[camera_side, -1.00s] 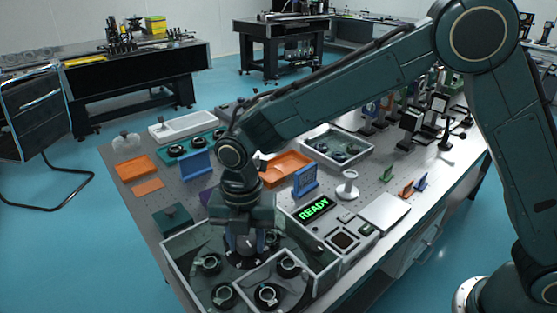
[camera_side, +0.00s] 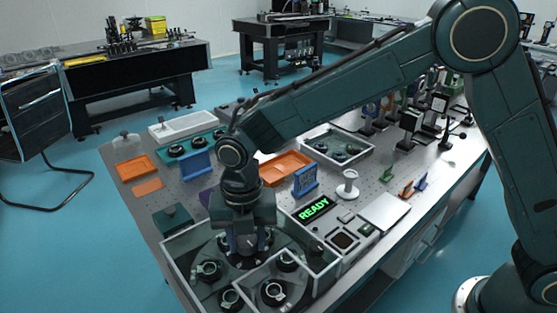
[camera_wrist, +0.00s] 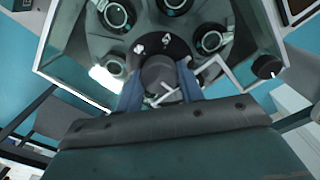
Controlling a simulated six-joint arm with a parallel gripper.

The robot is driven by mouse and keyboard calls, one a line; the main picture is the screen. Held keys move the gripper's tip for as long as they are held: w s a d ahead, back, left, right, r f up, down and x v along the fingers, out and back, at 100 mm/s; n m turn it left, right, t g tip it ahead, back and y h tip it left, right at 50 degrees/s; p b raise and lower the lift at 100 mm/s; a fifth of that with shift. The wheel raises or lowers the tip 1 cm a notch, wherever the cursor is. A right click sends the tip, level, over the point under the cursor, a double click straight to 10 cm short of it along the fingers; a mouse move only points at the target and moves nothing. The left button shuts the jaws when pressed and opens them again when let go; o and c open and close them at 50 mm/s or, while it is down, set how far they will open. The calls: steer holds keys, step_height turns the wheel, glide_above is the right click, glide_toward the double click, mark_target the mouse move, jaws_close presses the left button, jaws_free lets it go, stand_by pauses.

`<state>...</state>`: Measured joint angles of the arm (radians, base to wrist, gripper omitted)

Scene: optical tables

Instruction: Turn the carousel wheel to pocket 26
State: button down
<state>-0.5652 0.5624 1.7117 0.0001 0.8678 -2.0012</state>
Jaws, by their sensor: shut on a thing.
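The carousel wheel (camera_side: 237,278) is a dark disc with several round black pockets, inside a clear-walled box at the table's front left. The wheel also shows in the wrist view (camera_wrist: 190,20). My gripper (camera_side: 246,248) points down over the wheel's centre. In the wrist view my gripper's blue fingers (camera_wrist: 160,88) are shut on the round grey centre knob (camera_wrist: 160,72), one on each side. A dark hub with white marks sits just beyond the knob; the marks are too small to read surely. The pocket numbers cannot be read.
A display (camera_side: 314,209) reads READY in green beside the box. The box's clear walls (camera_side: 178,268) surround the wheel closely. A green block (camera_side: 172,219), orange trays (camera_side: 286,167) and a white stand (camera_side: 348,186) are nearby on the table.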

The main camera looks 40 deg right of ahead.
steer(key=c, duration=0.9)
jaws_free()
steer(key=shift+r, duration=0.15)
step_height(320, 180, up, 14)
steer(key=shift+f, duration=0.2)
